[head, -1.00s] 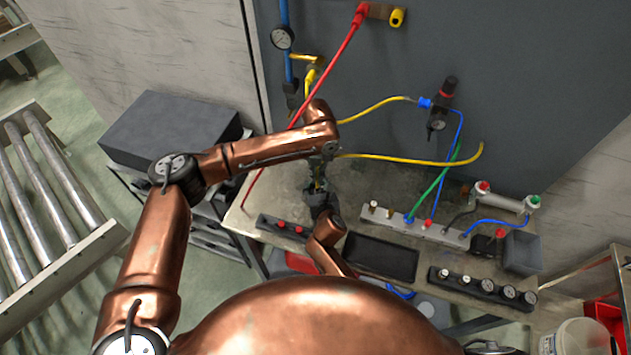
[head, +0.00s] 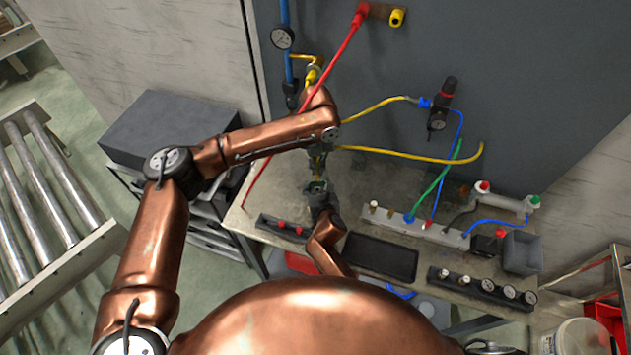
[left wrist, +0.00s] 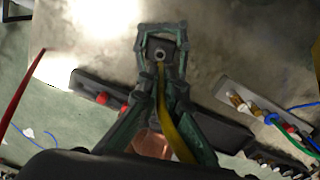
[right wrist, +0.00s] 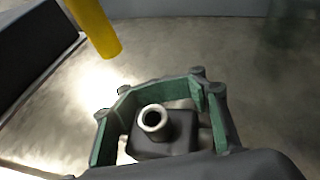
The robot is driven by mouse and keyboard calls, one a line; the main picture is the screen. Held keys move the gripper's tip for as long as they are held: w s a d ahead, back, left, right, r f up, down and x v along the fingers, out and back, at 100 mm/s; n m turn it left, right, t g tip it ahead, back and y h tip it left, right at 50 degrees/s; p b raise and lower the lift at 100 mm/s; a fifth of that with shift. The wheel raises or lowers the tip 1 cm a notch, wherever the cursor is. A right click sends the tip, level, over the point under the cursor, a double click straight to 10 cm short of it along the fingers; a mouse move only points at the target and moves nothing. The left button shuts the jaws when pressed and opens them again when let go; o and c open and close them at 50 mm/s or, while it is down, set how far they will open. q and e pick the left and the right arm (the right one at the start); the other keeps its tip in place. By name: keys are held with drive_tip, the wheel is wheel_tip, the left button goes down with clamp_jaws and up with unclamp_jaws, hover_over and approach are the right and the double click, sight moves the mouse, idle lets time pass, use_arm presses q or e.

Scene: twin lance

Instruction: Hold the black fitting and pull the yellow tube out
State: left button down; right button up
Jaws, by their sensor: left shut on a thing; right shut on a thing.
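The black fitting (right wrist: 172,137) with a round metal port sits between the green-edged fingers of my right gripper (right wrist: 160,105), which is shut on it. The fitting also shows in the left wrist view (left wrist: 160,47), port facing the camera. The yellow tube (right wrist: 94,25) ends in open air up and left of the port, apart from it. In the left wrist view the tube (left wrist: 178,135) runs between the fingers of my left gripper (left wrist: 170,90), which is shut on it. In the head view my left gripper (head: 318,160) is just above my right gripper (head: 318,187).
A red hose (head: 335,60) slants down past my left arm. Yellow lines (head: 410,156) cross right of my left gripper. A black tray (head: 380,258), a grey manifold (head: 425,230) with coloured hoses and a block with red knobs (head: 285,228) stand on the bench.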

idle(0.4)
drive_tip(key=o, duration=1.8)
drive_tip(key=shift+s, duration=0.1)
drive_tip(key=v, duration=1.2)
